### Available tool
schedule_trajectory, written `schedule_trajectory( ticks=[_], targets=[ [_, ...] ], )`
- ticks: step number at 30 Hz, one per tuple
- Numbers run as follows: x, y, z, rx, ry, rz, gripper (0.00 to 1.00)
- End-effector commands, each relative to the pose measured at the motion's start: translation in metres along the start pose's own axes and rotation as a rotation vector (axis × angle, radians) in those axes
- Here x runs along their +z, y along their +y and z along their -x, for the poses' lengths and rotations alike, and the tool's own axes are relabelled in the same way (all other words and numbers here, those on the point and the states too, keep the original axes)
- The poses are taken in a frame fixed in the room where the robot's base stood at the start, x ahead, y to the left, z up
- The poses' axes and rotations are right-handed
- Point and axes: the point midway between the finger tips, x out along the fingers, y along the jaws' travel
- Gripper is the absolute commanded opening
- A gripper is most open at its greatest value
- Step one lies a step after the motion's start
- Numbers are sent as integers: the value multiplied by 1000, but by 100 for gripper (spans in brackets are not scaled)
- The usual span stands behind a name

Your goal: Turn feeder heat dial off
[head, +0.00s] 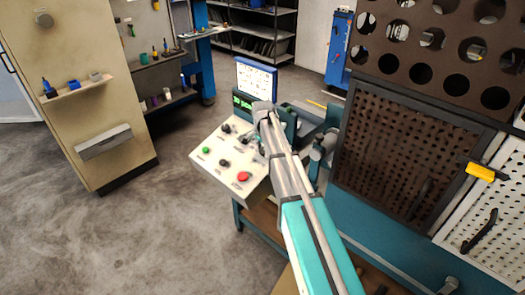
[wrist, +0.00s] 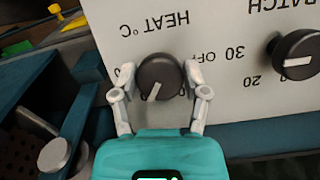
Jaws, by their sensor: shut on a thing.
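The feeder heat dial (wrist: 158,74) is a round black knob with a white pointer line, below the upside-down "HEAT °C" label in the wrist view. Its pointer line lies toward the lower left in that picture, while the "OFF" mark (wrist: 206,57) is at the upper right of the knob. My gripper (wrist: 161,80) is shut on the dial, with one grey finger on each side. In the head view my arm reaches to the sloped white control panel (head: 212,177), and it hides most of the gripper and the dial.
A second black dial (wrist: 295,55), labelled "BATCH", is right of the heat dial in the wrist view. The panel has a red button (head: 243,176) and a green button (head: 206,150). A monitor (head: 256,77) stands behind it. Perforated plates (head: 405,150) stand to the right.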

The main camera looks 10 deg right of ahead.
Motion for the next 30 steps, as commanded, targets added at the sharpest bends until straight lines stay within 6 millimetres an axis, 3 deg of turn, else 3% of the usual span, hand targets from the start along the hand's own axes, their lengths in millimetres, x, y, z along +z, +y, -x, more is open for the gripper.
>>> schedule_trajectory(
  ticks=[30],
  targets=[
    [-6,3,0,15,6,38,11]
  ],
)
